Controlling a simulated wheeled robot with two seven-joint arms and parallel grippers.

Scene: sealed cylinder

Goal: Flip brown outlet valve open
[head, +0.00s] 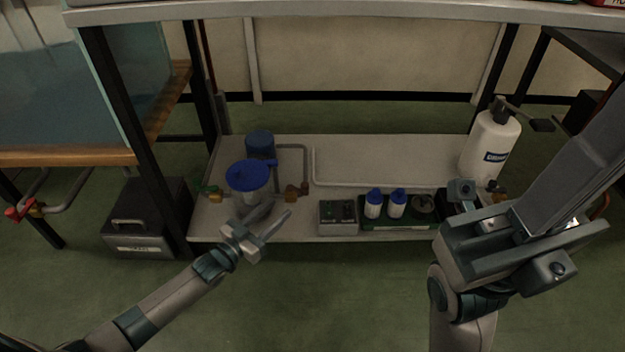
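The brown outlet valve (297,191) sits on the low shelf at the right side of a blue-lidded canister (248,178), by a grey pipe. My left gripper (276,212) is in front of the canister, below and left of the brown valve. Its two fingers are apart with nothing seen between them, and they do not appear to touch the valve. It hides part of the canister's lower body. A green-handled valve (209,191) is on the canister's left. My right gripper (590,180) is large at the right, its fingers spread and apparently empty.
A grey switch box (338,217) and a green tray with blue-capped bottles (373,204) stand right of the valve. A white pump bottle (490,145) is at the shelf's right. The upper shelf edge (330,12) spans above. The shelf's back middle is clear.

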